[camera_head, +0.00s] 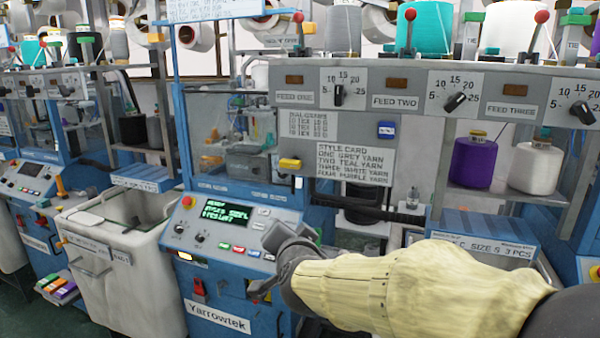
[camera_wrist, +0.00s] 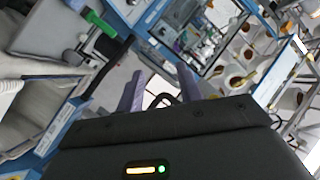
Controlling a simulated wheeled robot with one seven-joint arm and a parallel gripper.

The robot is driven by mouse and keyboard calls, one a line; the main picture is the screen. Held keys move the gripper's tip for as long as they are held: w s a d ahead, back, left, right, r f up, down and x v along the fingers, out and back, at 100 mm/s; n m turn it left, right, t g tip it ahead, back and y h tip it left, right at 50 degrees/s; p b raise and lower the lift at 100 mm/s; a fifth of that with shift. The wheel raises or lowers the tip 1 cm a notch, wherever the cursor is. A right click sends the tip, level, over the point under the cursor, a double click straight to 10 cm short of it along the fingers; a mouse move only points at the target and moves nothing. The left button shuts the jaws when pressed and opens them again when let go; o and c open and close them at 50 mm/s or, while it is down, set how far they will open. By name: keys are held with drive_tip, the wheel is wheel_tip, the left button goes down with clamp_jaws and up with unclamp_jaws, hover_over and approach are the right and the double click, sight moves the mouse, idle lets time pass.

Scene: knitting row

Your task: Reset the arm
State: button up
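My arm reaches in from the lower right of the head view, wearing a cream sleeve (camera_head: 400,285). My gripper (camera_head: 266,264) is at its end, in front of the lower right part of the blue Yarrowtek machine's control panel (camera_head: 225,222). In the wrist view, my gripper (camera_wrist: 158,72) shows two purple-grey fingers standing apart. I see nothing clamped between them. A dark loop shows behind the gap, and I cannot tell what it is. Whether the fingers touch the machine is not clear.
A grey-white bin (camera_head: 130,265) stands left of the machine. Above my arm are a feed panel with three dials (camera_head: 455,102) and a style card (camera_head: 353,162). A purple cone (camera_head: 474,162) and a white cone (camera_head: 536,168) sit on a shelf at right.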

drive_tip(key=s+d+f+n+g+h+p, duration=0.2)
drive_tip(key=s+d+f+n+g+p, duration=0.2)
drive_tip(key=s+d+f+g, duration=0.8)
drive_tip(key=s+d+f+n, duration=0.2)
drive_tip(key=s+d+f, duration=0.3)
drive_tip(key=s+f, duration=0.1)
drive_tip(key=shift+s+d+f, duration=0.25)
drive_tip(key=shift+s+f, duration=0.15)
drive_tip(key=shift+f, duration=0.1)
